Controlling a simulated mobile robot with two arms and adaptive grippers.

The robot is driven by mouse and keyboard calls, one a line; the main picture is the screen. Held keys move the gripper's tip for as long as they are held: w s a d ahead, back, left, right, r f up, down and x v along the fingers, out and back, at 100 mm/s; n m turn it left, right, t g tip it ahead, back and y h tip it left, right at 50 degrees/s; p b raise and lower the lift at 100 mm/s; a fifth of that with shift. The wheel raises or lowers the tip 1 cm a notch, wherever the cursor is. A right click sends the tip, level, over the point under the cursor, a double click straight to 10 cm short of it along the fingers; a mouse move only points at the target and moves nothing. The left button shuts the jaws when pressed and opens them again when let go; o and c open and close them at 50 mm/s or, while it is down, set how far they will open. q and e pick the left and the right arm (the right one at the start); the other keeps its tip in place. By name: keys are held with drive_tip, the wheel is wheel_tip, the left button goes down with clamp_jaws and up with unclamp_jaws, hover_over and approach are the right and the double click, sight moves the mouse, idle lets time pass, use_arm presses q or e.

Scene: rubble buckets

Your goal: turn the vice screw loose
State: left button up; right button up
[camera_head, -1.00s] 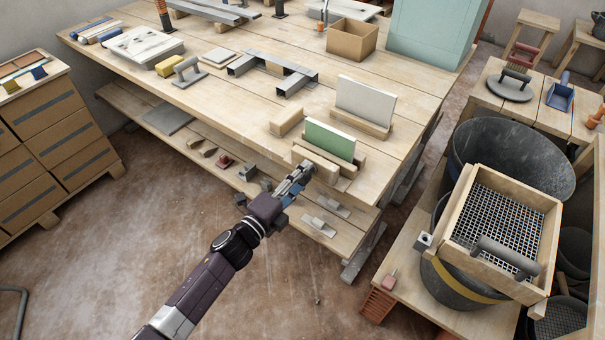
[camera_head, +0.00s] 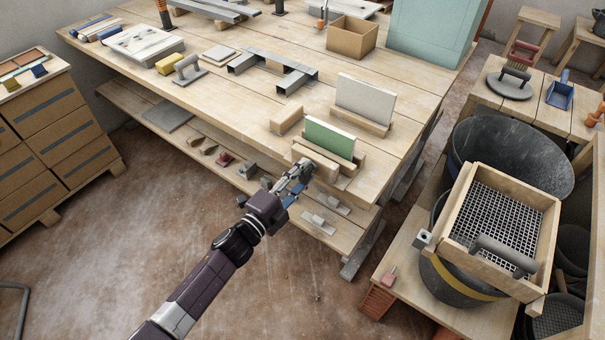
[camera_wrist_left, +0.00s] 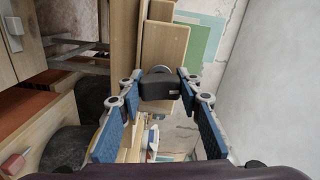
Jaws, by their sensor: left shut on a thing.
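The wooden vice (camera_head: 325,165) is at the near edge of the workbench. A green board (camera_head: 330,139) stands upright between its jaws. In the left wrist view, the front wooden jaw (camera_wrist_left: 166,48) lies just past my fingertips, with the green board (camera_wrist_left: 203,38) beyond it. The dark handle of the vice screw (camera_wrist_left: 160,89) sits between my blue-padded fingers, in front of that jaw. My left gripper (camera_head: 302,172), also in the left wrist view (camera_wrist_left: 159,88), is shut on this handle. In the head view the gripper hides the screw. My right gripper is not in view.
The workbench (camera_head: 225,110) holds a pale upright board (camera_head: 365,100), metal channels (camera_head: 275,72) and a cardboard box (camera_head: 352,38). A lower shelf (camera_head: 150,120) carries small tools below the vice. Buckets with a sieve (camera_head: 505,220) stand at right. The floor (camera_head: 110,260) at front left is open.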

use_arm(q)
drive_tip(key=o, duration=1.2)
drive_tip(key=v, duration=1.2)
drive_tip(key=shift+f, duration=0.1)
drive_tip(key=s+a+f+n+g+y, duration=0.25)
drive_tip(key=s+a+f+n, duration=0.2)
drive_tip(key=f, duration=0.65)
drive_tip(key=s+a+f+n+g+y, duration=0.1)
drive_tip(key=s+a+f+n+y, duration=0.3)
drive_tip(key=f, duration=0.7)
drive_tip(key=s+a+f+n+g+y, duration=0.25)
drive_tip(key=a+f+n, duration=0.2)
drive_tip(key=f, duration=0.65)
drive_tip(key=s+a+f+n+g, duration=0.1)
drive_tip(key=s+f, duration=0.4)
drive_tip(key=s, duration=0.6)
drive_tip(key=s+a+f+n+g+y, duration=0.1)
drive_tip(key=s+f+n+g, duration=0.3)
drive_tip(key=s, duration=0.6)
drive_tip(key=s+a+f+n+g, duration=0.1)
drive_tip(key=s+f+n+g, duration=0.1)
drive_tip(key=s+f, duration=0.5)
drive_tip(key=shift+s+a+n+g+y, duration=0.15)
drive_tip(key=shift+s+n+g+y, duration=0.15)
drive_tip(key=shift+s, duration=2)
